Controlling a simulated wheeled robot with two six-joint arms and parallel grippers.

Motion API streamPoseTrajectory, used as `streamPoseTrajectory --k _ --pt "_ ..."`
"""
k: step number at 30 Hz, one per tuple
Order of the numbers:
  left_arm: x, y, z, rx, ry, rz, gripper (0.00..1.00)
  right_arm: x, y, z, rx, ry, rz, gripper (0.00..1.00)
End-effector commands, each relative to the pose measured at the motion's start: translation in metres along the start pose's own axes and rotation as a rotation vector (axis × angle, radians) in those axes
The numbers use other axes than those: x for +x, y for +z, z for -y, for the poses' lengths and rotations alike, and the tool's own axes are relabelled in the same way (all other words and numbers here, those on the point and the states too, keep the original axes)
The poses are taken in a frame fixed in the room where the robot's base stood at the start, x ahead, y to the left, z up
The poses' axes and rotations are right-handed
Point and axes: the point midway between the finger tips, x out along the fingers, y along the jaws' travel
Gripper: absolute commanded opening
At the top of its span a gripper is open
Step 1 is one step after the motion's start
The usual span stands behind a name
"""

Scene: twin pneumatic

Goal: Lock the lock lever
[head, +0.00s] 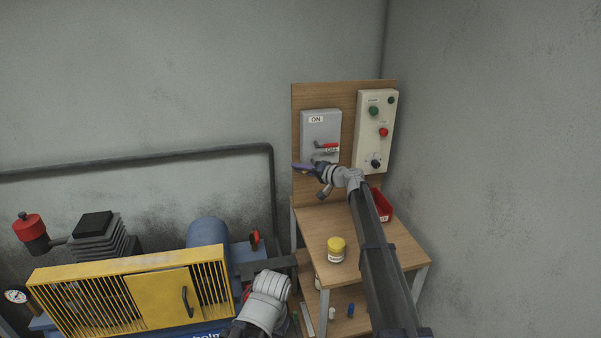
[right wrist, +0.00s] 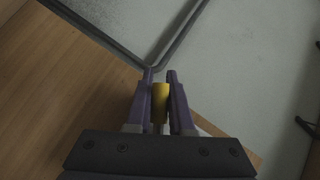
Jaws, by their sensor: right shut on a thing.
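The grey switch box (head: 321,128) is fixed to a wooden board, with an ON label at its top and an OFF label lower down. A red lever (head: 327,145) sits on its lower front, near the OFF label. I cannot tell which part is the lock lever. My right gripper (head: 301,167) is just below and left of the box, its purple fingers pointing left. In the right wrist view the fingers are shut on a small yellow piece (right wrist: 160,95). What it belongs to is unclear. My left gripper's fingers do not show.
A cream control panel (head: 375,132) with green and red buttons is right of the box. Below, a wooden table (head: 318,222) holds a yellow jar (head: 336,250) and a red bin (head: 381,205). A compressor with a yellow guard (head: 135,290) stands at lower left.

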Motion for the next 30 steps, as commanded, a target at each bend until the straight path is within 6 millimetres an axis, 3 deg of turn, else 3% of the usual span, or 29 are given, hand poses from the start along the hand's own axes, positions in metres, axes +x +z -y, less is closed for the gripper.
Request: streamPoseTrajectory --k 5,6,13,23,30 --pt "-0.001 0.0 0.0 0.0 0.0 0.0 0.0 -0.001 0.0 0.001 0.001 0.001 0.001 0.0" --pt "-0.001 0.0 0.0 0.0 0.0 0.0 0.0 0.0 0.0 0.001 0.001 0.001 0.001 0.24" --pt "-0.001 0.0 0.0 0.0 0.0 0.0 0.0 0.0 0.0 0.0 0.0 0.002 0.001 0.5" --pt "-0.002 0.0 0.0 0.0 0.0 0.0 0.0 -0.003 0.0 0.001 -0.001 0.002 0.001 0.5" --pt "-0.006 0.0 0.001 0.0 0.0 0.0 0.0 -0.028 0.0 0.002 0.0 0.003 0.0 0.5"
